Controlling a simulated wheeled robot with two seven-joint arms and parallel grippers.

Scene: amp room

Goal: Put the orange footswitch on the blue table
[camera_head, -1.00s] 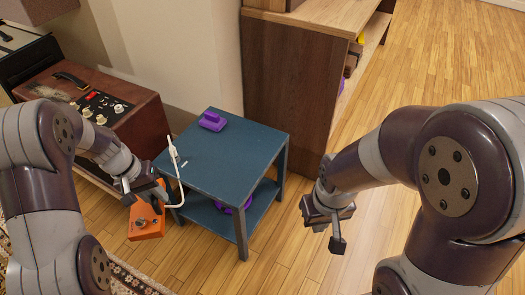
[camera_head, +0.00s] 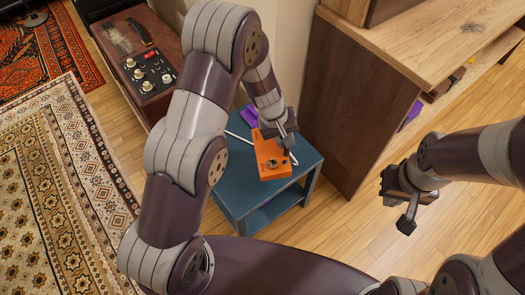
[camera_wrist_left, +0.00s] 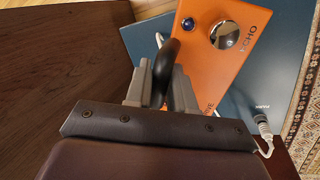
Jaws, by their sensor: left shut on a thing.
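The orange footswitch (camera_head: 268,168), with a silver knob and "ECHO" lettering in the left wrist view (camera_wrist_left: 212,66), is over the blue table (camera_head: 233,192). My left gripper (camera_head: 280,136) is shut on it; the fingers (camera_wrist_left: 165,80) cover part of it in the left wrist view. The blue tabletop (camera_wrist_left: 272,72) lies behind the footswitch there. I cannot tell whether the footswitch touches the tabletop. My right gripper (camera_head: 400,205) is empty, its fingers apart, over the floor right of the table.
A purple object (camera_head: 249,114) is at the table's back, partly hidden by my left arm. A white cable (camera_head: 239,137) lies near it. A wooden cabinet (camera_head: 350,115) stands close on the right. A brown amplifier (camera_head: 150,60) is at left. Wood floor is clear at front right.

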